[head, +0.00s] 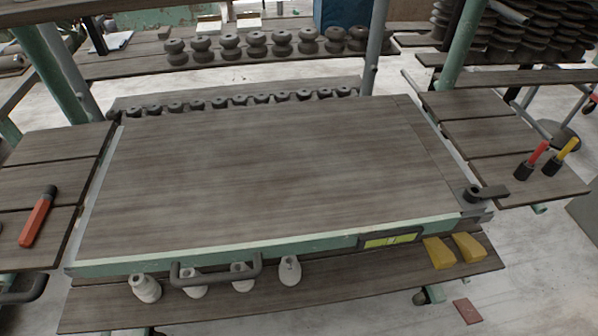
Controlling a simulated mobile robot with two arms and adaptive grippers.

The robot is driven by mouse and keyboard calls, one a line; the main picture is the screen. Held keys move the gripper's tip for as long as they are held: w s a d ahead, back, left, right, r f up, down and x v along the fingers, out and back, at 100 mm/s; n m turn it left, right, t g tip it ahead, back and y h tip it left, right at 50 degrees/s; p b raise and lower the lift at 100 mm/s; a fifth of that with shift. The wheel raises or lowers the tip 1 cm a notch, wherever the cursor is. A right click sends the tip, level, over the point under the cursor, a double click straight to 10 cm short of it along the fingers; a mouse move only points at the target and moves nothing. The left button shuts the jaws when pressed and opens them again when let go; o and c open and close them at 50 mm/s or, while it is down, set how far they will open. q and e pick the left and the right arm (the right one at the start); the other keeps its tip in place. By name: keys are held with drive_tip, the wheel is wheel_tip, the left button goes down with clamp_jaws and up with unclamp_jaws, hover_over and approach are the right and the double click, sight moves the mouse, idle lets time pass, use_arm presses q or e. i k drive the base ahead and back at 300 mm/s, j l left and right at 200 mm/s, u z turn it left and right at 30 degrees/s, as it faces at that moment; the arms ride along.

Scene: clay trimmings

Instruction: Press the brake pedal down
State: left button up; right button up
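A small flat reddish-brown plate (467,311) shows low at the bottom right, beyond the front edge of the lower shelf. It may be the brake pedal, but I cannot tell for sure, nor whether it is up or down. A wheeled workbench with a wooden top (260,170) and pale green frame fills the middle. Part of a caster (420,298) shows under its lower shelf, left of the plate. Neither of my grippers is in view.
A black lever (485,193) sits at the bench's right front corner. A dark handle (215,278) juts from the front edge. White insulator-like pieces (145,288) and yellow wedges (438,252) lie on the lower shelf (340,295). Pale floor (535,285) is open at the right.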

sight(468, 311)
drive_tip(key=z, duration=1.8)
drive_tip(key=i+l+u, duration=0.2)
drive_tip(key=l, duration=0.2)
drive_tip(key=k+j, duration=0.05)
drive_tip(key=k, duration=0.05)
